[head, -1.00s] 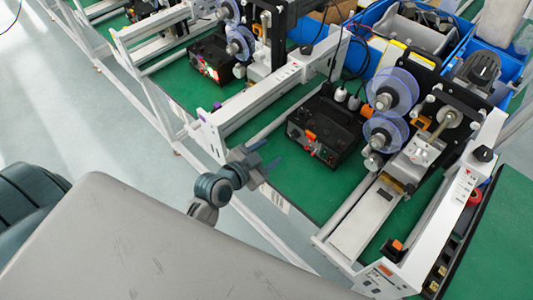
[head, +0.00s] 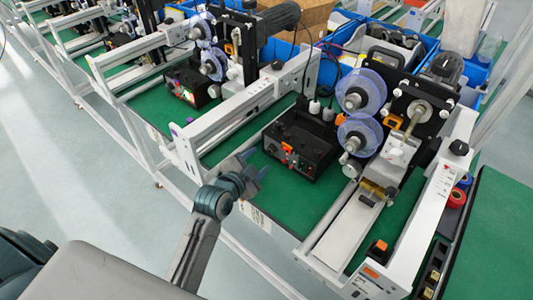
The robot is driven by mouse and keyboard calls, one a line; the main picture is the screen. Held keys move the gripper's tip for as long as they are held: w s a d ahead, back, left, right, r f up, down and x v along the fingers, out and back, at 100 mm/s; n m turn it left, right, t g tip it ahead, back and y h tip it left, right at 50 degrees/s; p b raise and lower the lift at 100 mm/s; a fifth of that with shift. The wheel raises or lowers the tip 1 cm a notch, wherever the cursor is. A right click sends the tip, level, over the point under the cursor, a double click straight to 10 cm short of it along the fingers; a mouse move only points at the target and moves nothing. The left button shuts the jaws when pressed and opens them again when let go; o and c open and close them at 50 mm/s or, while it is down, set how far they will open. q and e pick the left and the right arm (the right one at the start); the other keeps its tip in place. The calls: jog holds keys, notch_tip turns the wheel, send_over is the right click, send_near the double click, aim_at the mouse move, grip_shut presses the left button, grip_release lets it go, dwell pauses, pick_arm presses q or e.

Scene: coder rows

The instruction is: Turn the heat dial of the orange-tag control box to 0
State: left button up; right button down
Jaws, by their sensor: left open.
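A black control box (head: 316,132) with a carry handle stands on the green bench top in the middle of the head view. An orange tag (head: 287,150) is on its front panel, with several small knobs and red parts beside it. The heat dial's markings are too small to read. My left gripper (head: 256,164) is open and empty, just left of the box's front and apart from it. Its fingers point toward the bench. My right gripper is not in view.
White machine frames (head: 240,115) flank the box on the left and right (head: 425,225). Clear purple-tinted reels (head: 361,91) stand at its right. A second black box (head: 186,88) sits farther back left. Green bench (head: 285,203) in front of the box is free.

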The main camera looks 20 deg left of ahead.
aim_at(269, 150)
pick_arm(q)
jog(key=x, duration=0.4)
jog(key=shift+w+d+r+p, duration=0.15)
jog(key=shift+w+d+p, duration=0.05)
jog(key=shift+d+p, duration=0.15)
jog(key=shift+x, duration=0.8)
jog(key=shift+s+a, duration=0.1)
jog(key=c, duration=1)
jog(key=shift+a+r+n+h+p, duration=0.1)
jog(key=shift+n+h+p, duration=0.35)
jog(key=shift+p, duration=0.25)
jog(key=shift+a+n+g+p, duration=0.1)
jog(key=shift+n+g+p, duration=0.25)
jog(key=shift+n, duration=0.2)
jog(key=shift+n+h, duration=0.55)
jog(key=shift+n, duration=0.15)
jog(key=shift+a+n+g+h, duration=0.15)
jog(key=shift+n+g+h, duration=0.2)
jog(key=shift+n, duration=0.35)
